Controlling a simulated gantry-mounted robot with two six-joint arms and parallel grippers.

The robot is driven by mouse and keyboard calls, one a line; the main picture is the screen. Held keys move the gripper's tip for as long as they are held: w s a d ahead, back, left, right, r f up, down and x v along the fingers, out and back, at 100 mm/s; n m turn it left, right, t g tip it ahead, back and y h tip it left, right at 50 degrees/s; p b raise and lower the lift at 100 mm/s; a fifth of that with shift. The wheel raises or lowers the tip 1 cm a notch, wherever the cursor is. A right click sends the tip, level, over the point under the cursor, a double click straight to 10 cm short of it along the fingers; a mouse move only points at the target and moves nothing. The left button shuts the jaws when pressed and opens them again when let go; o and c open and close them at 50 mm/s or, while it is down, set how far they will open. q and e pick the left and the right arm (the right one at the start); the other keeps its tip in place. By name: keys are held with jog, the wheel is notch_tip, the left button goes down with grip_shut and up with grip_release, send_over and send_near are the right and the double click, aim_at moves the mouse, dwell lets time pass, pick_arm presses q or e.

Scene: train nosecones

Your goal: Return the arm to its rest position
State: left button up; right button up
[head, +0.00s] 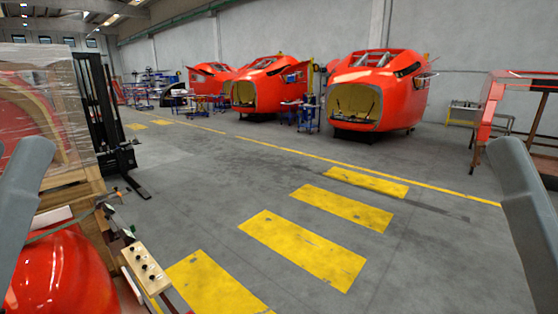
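A grey link of my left arm (22,200) stands at the left edge of the head view, slanting down and out of the frame. A grey link of my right arm (533,215) stands at the right edge in a similar slant. Neither gripper shows in this view, so I cannot see whether they are open, shut or holding anything.
Red train nosecones (378,92) stand along the far wall. A forklift (105,125) and wrapped crate (45,95) stand at left, above a red shell (62,272) and a control box (146,268). A red frame (487,105) stands at right. The yellow-marked middle floor is clear.

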pick_arm(q)
notch_tip(320, 180, up, 19)
jog(key=p, duration=1.5)
jog(key=shift+f, duration=0.2)
pick_arm(e)
notch_tip(320, 180, up, 18)
jog(key=shift+r, duration=0.25)
